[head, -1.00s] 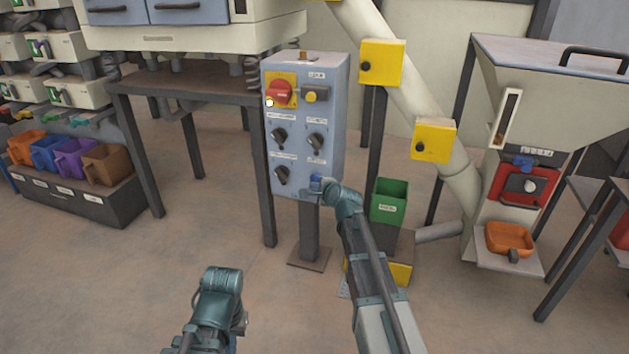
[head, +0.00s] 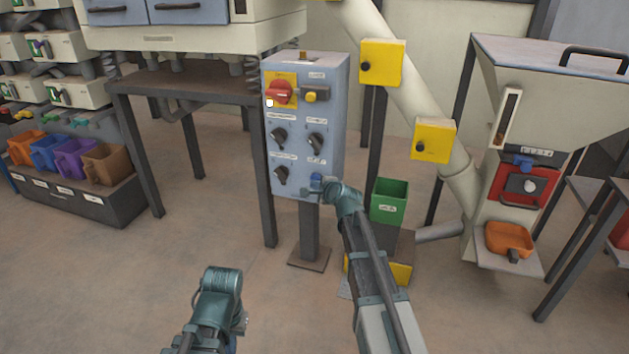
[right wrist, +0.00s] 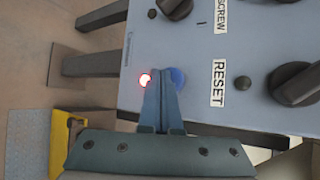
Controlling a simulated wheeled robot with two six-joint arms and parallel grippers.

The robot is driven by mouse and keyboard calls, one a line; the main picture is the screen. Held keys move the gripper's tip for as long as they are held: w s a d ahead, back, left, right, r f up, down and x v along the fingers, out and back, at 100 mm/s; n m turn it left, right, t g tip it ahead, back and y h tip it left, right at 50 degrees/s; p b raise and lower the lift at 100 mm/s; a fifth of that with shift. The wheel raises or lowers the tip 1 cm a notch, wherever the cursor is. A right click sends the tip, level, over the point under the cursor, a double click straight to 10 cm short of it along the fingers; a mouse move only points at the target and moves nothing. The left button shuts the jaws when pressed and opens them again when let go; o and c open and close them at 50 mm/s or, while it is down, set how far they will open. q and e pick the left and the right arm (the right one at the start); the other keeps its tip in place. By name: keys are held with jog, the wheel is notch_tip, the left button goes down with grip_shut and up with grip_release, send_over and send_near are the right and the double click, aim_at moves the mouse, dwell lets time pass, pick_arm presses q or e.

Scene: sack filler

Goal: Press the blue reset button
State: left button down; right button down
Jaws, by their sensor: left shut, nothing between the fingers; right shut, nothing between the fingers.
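The blue reset button (right wrist: 177,77) is on the grey-blue control panel beside the RESET label (right wrist: 218,83). In the right wrist view my right gripper's (right wrist: 166,48) shut, empty fingers overlap the button and hide part of it. I cannot tell whether they touch it. In the head view the button (head: 316,180) is at the panel's lower right, with my right gripper (head: 308,191) close to it. My left gripper (head: 240,322) is low in the head view, away from the panel, its fingers mostly hidden.
A lit red lamp (right wrist: 145,80) sits beside the button. The control panel (head: 337,120) carries black knobs and a red rotary switch (head: 279,92) above. A green bin (head: 389,203) stands behind my right arm. Open floor (head: 190,240) lies to the left.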

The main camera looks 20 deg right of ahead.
jog(key=shift+w+d, duration=0.25)
jog(key=shift+w, duration=0.1)
dwell(0.7)
jog(key=shift+s, duration=0.1)
jog(key=shift+s+a, duration=0.45)
jog(key=shift+s, duration=0.15)
jog(key=s+a, duration=0.1)
jog(key=s, duration=0.1)
jog(key=s+a, duration=0.2)
jog(key=s, duration=0.1)
jog(key=shift+a, duration=0.2)
dwell(0.4)
dwell(0.4)
